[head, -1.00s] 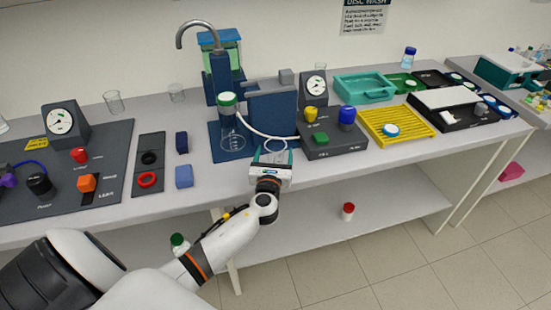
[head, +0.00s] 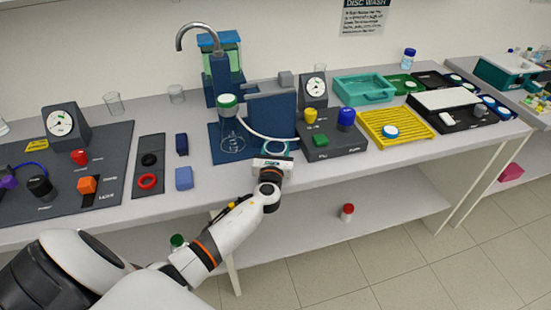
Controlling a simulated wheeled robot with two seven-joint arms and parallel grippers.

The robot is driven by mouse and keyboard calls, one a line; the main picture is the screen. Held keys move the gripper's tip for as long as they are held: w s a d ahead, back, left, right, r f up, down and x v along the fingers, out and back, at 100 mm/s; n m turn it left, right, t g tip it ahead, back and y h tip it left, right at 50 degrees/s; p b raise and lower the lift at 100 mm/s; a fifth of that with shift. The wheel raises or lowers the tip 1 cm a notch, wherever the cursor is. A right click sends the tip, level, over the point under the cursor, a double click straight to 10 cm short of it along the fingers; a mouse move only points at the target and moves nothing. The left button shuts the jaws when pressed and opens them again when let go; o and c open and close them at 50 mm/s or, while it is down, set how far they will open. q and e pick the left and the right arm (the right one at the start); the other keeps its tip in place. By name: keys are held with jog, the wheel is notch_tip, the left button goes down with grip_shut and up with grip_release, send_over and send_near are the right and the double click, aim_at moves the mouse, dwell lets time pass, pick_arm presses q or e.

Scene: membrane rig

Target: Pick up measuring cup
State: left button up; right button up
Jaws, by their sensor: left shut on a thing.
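My left gripper (head: 274,152) is at the front edge of the bench, in front of the dark blue stand, fingers pointing away from me. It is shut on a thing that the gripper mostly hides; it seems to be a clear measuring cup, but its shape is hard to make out. Other clear glass cups stand at the back of the bench, one on the left (head: 114,103) and one nearer the tap (head: 177,94). A clear flask (head: 232,140) stands under the green-and-white cap, left of the gripper. My right gripper is not in view.
The dark blue stand (head: 272,115) with a white tube is just behind the gripper. A grey valve block (head: 335,142) is close on its right. A yellow rack (head: 395,128) lies farther right. A blue block (head: 184,178) lies to the left. The front bench strip is clear.

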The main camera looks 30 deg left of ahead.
pick_arm(q)
jog(key=shift+r, duration=0.1)
notch_tip(320, 180, up, 10)
jog(key=p, duration=0.2)
dwell(0.5)
jog(key=s+a+r+n+g+y+p, duration=0.25)
jog(key=a+r+p, duration=0.45)
jog(key=a+r, duration=0.4)
jog(key=w+a+r+n+g+y+p, duration=0.1)
jog(key=w+a+r+n+y+p, duration=0.15)
jog(key=a+r, duration=0.3)
jog(key=shift+m, duration=0.5)
jog(key=f+b, duration=0.4)
jog(key=b, duration=0.1)
jog(key=a+f+b, duration=0.1)
jog(key=f+b, duration=0.1)
jog(key=shift+s+f, duration=0.1)
jog(key=shift+f, duration=0.55)
jog(key=shift+f, duration=0.2)
